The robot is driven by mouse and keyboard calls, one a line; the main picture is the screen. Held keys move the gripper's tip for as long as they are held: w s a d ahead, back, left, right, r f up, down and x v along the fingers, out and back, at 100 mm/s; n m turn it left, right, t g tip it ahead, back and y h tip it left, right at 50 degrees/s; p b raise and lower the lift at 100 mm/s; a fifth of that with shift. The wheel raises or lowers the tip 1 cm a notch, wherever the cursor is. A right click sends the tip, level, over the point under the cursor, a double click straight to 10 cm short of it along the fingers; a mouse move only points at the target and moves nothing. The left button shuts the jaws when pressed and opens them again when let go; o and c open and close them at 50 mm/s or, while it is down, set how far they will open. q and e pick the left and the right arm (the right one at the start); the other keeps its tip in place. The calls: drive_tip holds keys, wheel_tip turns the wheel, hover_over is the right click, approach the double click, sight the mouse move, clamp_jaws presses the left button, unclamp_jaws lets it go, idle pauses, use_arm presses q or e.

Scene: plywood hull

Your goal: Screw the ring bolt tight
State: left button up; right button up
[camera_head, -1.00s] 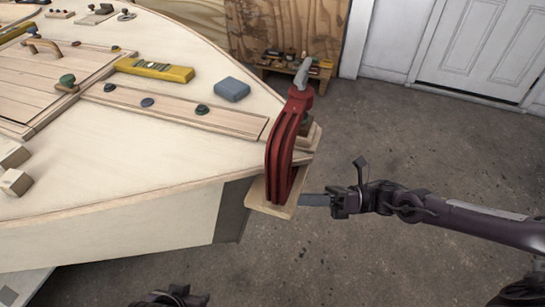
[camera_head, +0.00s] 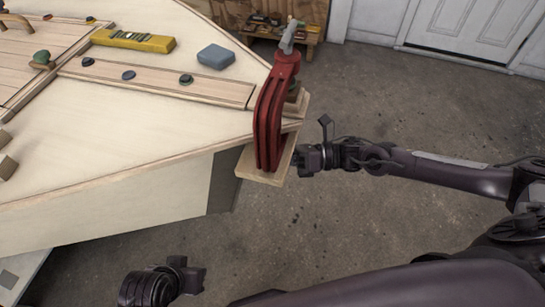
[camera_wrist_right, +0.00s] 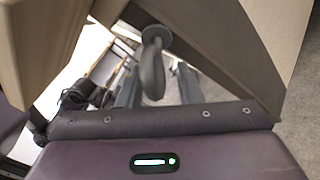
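The ring bolt (camera_wrist_right: 152,70) shows in the right wrist view as a dark grey ring below a round flange, near the hull's wooden underside. It is hidden in the head view. My right gripper (camera_wrist_right: 158,82) is open, with one finger on each side of the ring and gaps between. In the head view my right gripper (camera_head: 308,160) is beside the wooden pad under the red clamp, its fingertips hidden there. My left gripper (camera_head: 185,274) is at the bottom, away from the hull; its finger opening is unclear.
The red clamp (camera_head: 268,118) grips the hull's corner, with a wooden pad (camera_head: 262,176) below. On the deck (camera_head: 130,140) lie a yellow level (camera_head: 133,40) and a blue block (camera_head: 216,56). The concrete floor (camera_head: 420,110) right of the hull is clear.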

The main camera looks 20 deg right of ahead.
drive_tip(key=shift+c, duration=0.4)
clamp_jaws()
drive_tip(key=shift+f, duration=0.1)
